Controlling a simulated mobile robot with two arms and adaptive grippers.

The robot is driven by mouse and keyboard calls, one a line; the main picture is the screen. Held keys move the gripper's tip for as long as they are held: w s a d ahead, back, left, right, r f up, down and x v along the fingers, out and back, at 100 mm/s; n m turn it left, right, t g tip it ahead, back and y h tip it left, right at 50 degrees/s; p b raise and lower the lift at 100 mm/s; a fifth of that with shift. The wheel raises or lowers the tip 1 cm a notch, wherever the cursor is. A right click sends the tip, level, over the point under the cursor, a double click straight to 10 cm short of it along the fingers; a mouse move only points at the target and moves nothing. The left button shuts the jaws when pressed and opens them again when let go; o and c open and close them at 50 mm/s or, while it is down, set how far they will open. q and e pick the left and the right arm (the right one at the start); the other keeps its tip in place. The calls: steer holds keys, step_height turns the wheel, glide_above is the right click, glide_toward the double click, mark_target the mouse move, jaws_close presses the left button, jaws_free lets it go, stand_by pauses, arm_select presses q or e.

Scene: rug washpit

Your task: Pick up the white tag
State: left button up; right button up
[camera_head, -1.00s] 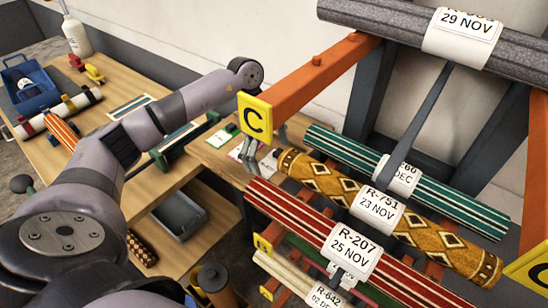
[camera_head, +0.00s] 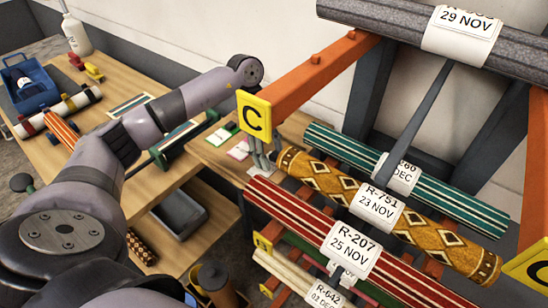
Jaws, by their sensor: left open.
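A small white tag (camera_head: 257,169) lies flat on the wooden bench, partly hidden by my left gripper's fingers and the rolled rugs. My left gripper (camera_head: 262,158) is open and points down just above or beside the tag. Most of it is hidden behind the yellow C sign, and I cannot tell whether it touches the tag. Other white tags hang on the rolled rugs: R-751 (camera_head: 377,205), R-207 (camera_head: 350,248) and R-642 (camera_head: 326,297). My right gripper is not in view.
The yellow C sign (camera_head: 255,118) and orange rack arm (camera_head: 316,85) stand close to my left gripper. A patterned rug (camera_head: 320,182) lies just right of it. Pink (camera_head: 239,150) and green (camera_head: 219,136) cards lie nearby. A grey bin (camera_head: 180,215) sits lower.

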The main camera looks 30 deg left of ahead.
arm_select(q)
steer(key=shift+s+f, duration=0.25)
steer(key=shift+f, duration=0.1)
steer(key=c, duration=0.6)
steer(key=shift+r, duration=0.1)
